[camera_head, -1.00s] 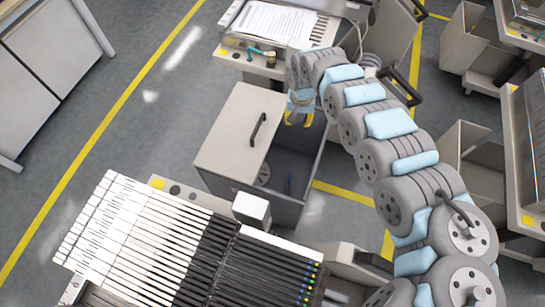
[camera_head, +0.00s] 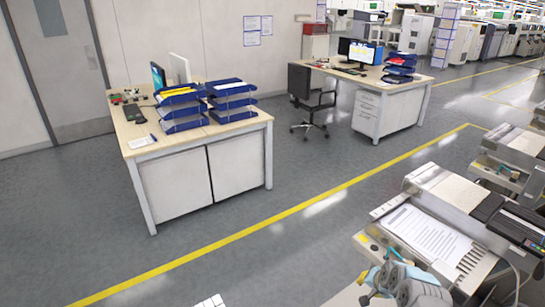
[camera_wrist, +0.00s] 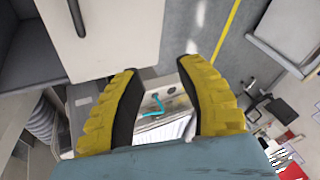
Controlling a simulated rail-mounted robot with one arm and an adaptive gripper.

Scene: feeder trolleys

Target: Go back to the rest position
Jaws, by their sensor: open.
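My gripper (camera_wrist: 160,70) shows in the wrist view as two yellow fingers with dark inner pads, spread apart. No object is held between them. Beyond the gap lies part of a trolley top with a small teal item (camera_wrist: 154,105) and white paper (camera_wrist: 165,130). In the head view only part of my grey and light blue arm shows at the bottom right; my gripper cannot be made out there.
A pale panel with a dark handle (camera_wrist: 77,18) is at the upper left in the wrist view. In the head view, a feeder trolley with a paper sheet (camera_head: 428,232) is at right. Two desks (camera_head: 195,150) (camera_head: 395,85) and a chair (camera_head: 312,98) stand behind. Open floor lies between.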

